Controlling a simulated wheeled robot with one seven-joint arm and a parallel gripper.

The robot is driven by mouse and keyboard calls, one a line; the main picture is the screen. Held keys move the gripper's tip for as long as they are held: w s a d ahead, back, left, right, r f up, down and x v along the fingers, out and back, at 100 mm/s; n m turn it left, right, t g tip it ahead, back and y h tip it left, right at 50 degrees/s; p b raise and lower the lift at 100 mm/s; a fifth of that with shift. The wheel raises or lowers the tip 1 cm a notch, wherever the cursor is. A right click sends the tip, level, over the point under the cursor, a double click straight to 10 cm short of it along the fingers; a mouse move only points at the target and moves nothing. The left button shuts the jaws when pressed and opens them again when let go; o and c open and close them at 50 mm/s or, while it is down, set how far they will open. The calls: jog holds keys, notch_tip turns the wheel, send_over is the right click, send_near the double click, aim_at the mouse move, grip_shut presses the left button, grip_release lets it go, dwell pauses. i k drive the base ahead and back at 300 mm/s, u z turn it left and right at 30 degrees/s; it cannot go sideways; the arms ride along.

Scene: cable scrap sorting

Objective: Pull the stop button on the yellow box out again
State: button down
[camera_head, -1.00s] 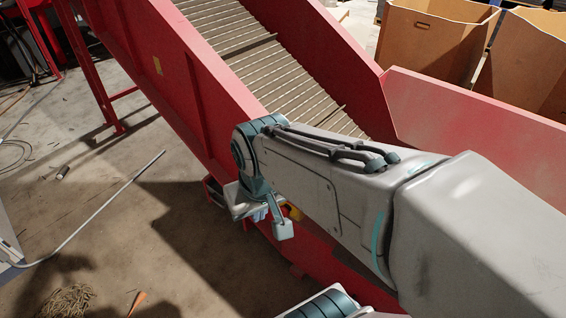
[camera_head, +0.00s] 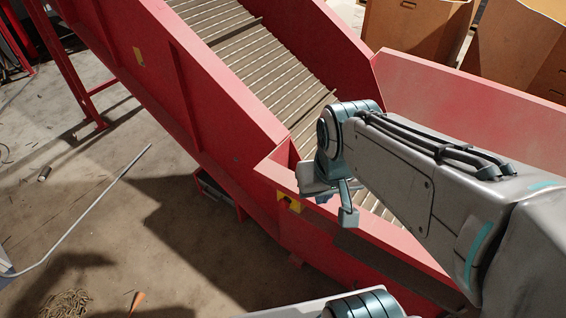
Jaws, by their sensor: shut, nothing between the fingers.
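The small yellow box (camera_head: 295,206) is fixed to the side of the red conveyor frame, left of my arm. It is small in view, and I cannot make out the stop button or whether it is in or out. My gripper (camera_head: 348,217) points down at the end of my grey arm, to the right of the box in the picture and apart from it in view. It is shut and empty. The arm hides part of the conveyor behind it.
The red conveyor frame (camera_head: 225,105) slopes across the view, with a slatted belt (camera_head: 255,60). Large brown boxes (camera_head: 410,35) stand at the back right. A bent grey rod (camera_head: 95,205) stands left, and a cable heap (camera_head: 62,303) and orange cone-like piece (camera_head: 137,302) lie on the floor.

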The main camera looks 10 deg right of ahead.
aim_at(284, 204)
jog(key=z, duration=0.05)
jog(key=k, duration=1.1)
jog(key=u, duration=0.9)
jog(key=i, duration=1.05)
jog(key=z, duration=0.65)
